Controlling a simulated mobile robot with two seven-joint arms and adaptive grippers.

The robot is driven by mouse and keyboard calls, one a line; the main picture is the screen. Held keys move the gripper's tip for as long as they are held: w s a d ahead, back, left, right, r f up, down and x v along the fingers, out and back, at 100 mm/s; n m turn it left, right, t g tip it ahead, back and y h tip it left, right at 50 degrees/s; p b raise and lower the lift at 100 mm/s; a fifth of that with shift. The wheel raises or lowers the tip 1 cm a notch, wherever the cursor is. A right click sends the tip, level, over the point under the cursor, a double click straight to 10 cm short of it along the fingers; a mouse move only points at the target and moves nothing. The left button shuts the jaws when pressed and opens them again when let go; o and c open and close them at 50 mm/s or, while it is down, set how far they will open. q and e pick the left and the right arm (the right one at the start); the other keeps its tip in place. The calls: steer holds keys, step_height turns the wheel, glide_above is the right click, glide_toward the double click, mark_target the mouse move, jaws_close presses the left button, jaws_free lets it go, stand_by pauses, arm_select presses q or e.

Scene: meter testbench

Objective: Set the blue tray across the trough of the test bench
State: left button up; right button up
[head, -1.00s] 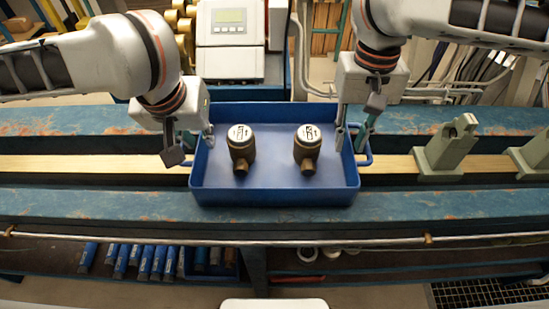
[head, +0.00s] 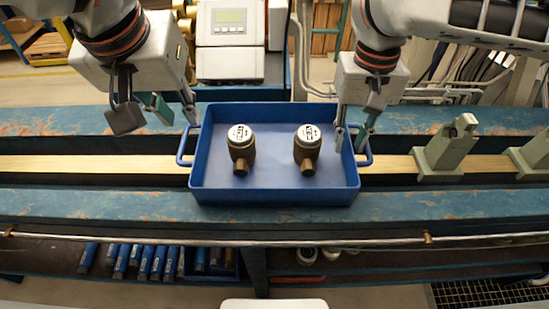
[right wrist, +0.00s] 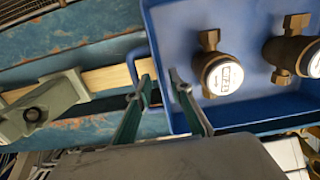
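The blue tray (head: 275,192) sits level on the test bench, spanning the trough (head: 90,166) with its floor hiding the part beneath. Two brass water meters (head: 242,150) (head: 307,150) stand inside it. My left gripper (head: 178,116) is open and empty, above and left of the tray's left handle (head: 185,148), clear of it. My right gripper (head: 350,146) is at the tray's right handle (head: 366,150). In the right wrist view its fingers (right wrist: 160,92) are apart, one by the handle (right wrist: 134,66) and one on the tray's inner side; contact is unclear.
Grey-green clamp blocks (head: 447,150) stand on the trough to the right of the tray. A grey device with a display (head: 230,40) stands behind the tray. Blue cylinders (head: 145,262) lie on the lower shelf. The bench left of the tray is clear.

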step_height(320, 180, up, 12)
steer(key=shift+w, duration=0.2)
stand_by(0.4)
steer(key=shift+s, duration=0.1)
stand_by(0.4)
